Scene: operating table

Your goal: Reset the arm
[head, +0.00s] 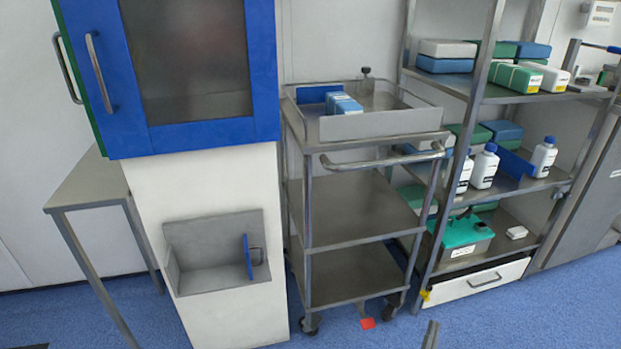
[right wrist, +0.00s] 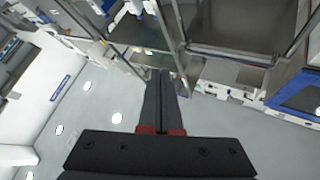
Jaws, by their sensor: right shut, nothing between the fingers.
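My right gripper (head: 432,335) shows only as a grey tip at the bottom edge of the head view, in front of the shelf's base. In the right wrist view my right gripper (right wrist: 163,75) has its two dark fingers together, with red parts at their base. It is shut and empty, and nothing touches it. A thin dark sliver at the bottom left of the head view may be the tip of my left gripper (head: 38,346); too little of it shows to tell its state.
A steel cart (head: 365,208) with blue boxes (head: 343,103) on top stands in the middle. A shelf rack with bottles (head: 484,166) and a teal case (head: 465,236) is right. A blue-framed cabinet (head: 262,70) is left. The blue floor (head: 540,310) is clear at bottom right.

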